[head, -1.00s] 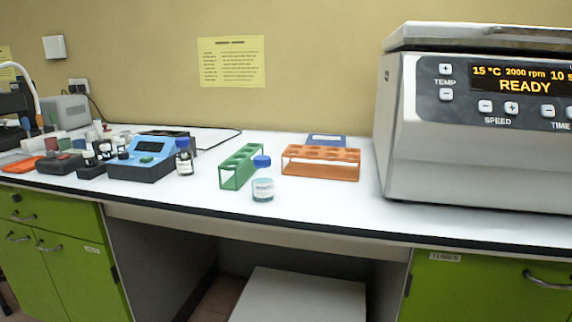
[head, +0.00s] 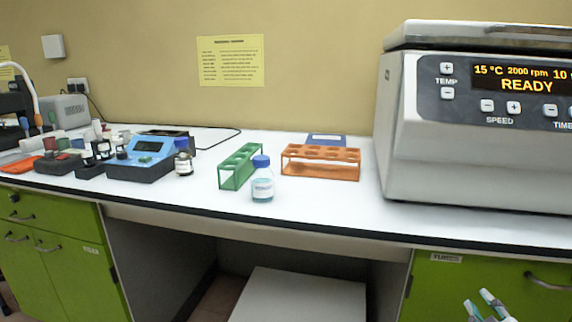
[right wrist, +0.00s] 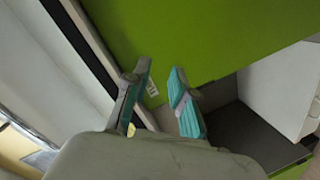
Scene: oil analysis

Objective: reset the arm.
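My right gripper (head: 486,305) shows at the bottom right of the head view, in front of the green cabinet and below the bench top. In the right wrist view its two teal-padded fingers (right wrist: 158,103) are apart with nothing between them. The green cabinet front (right wrist: 210,35) is beyond the fingers. My left gripper is not in the head view.
A centrifuge (head: 480,150) stands at the right. The bench edge is just above my right gripper.

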